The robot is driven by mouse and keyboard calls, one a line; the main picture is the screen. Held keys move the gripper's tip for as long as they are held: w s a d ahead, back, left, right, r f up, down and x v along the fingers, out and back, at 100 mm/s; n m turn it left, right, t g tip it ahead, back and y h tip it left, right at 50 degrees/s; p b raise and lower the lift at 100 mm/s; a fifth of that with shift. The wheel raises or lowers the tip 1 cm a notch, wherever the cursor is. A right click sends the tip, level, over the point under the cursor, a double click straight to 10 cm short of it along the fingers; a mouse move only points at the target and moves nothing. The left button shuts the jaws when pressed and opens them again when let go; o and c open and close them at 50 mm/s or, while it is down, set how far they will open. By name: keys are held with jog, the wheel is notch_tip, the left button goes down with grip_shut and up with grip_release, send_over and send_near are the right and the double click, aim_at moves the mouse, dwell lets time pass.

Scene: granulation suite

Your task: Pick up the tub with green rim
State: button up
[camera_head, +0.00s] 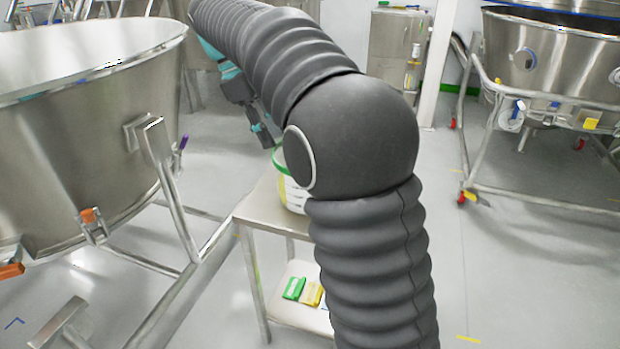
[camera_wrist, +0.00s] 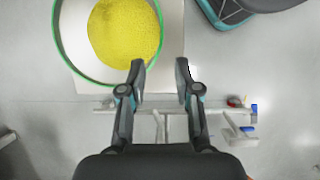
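The white tub with a green rim (camera_head: 282,187) stands on a small metal table, its right part hidden behind my arm. In the wrist view the tub (camera_wrist: 75,50) shows from above at the upper left, with yellow powder (camera_wrist: 125,32) inside. My gripper (camera_wrist: 160,67) is open and empty at the tub's lower right rim. Its left finger overlaps the rim in the picture and its right finger is outside the tub. I cannot tell how high the fingers are over the rim. In the head view my gripper (camera_head: 268,140) is near the tub's top, partly hidden.
The metal table (camera_head: 256,212) has a lower shelf (camera_head: 290,316) with green packets (camera_head: 293,288) and yellow packets (camera_head: 311,293). A large steel vessel (camera_head: 80,130) on a frame stands close at left. Another steel vessel (camera_head: 555,55) stands at right. Floor right of the table is clear.

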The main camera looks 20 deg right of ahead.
jog(key=b+x, duration=0.2)
jog(key=x, duration=1.1)
jog(key=shift+d+f+b, duration=0.25)
jog(key=shift+d+b, duration=0.05)
grip_shut()
